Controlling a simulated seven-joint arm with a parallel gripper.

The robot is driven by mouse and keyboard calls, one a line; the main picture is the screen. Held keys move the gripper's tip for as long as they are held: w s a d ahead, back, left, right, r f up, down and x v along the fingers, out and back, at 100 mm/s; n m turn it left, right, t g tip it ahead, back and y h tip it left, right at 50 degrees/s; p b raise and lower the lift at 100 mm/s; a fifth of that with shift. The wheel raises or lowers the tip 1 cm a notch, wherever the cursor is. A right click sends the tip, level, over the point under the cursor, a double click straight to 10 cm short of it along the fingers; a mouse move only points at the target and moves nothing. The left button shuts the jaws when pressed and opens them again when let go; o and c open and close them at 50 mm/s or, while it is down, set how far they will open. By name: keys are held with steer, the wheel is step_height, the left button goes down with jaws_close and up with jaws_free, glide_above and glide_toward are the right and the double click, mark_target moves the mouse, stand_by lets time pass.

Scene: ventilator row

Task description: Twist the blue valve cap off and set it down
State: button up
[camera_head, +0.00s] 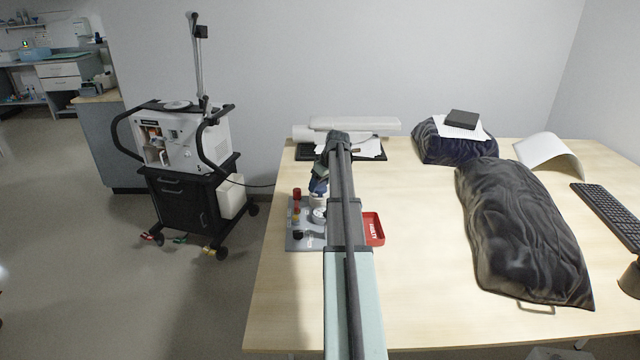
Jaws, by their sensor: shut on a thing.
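The blue valve cap (318,187) shows as a small dark blue patch under my gripper (319,181), left of my arm. My gripper points down and is shut on the cap. The fingertips are small and partly hidden, and I cannot tell whether the cap is still seated on the white fitting just below or lifted from it. The grey base plate (294,243) holds this fitting, and my arm hides its right part.
Red (296,194) and black (298,235) parts stand on the plate's left side. A red tray (373,230) lies right of my arm. Dark cushions (520,230) fill the table's right. Papers and a white roll (355,124) lie behind. The table's front left is clear.

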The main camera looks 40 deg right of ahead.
steer(key=shift+c, duration=1.1)
steer(key=o, duration=0.4)
steer(key=c, duration=0.3)
steer(key=n+y, duration=0.1)
steer(key=n, duration=0.2)
steer(key=shift+d, duration=0.1)
steer(key=shift+n+y, duration=0.4)
steer(key=shift+n, duration=0.4)
steer(key=shift+n+g, duration=0.3)
steer(key=shift+n, duration=0.3)
steer(key=shift+n+g+y, duration=0.4)
steer(key=shift+n+y, duration=0.4)
steer(key=shift+n, duration=0.9)
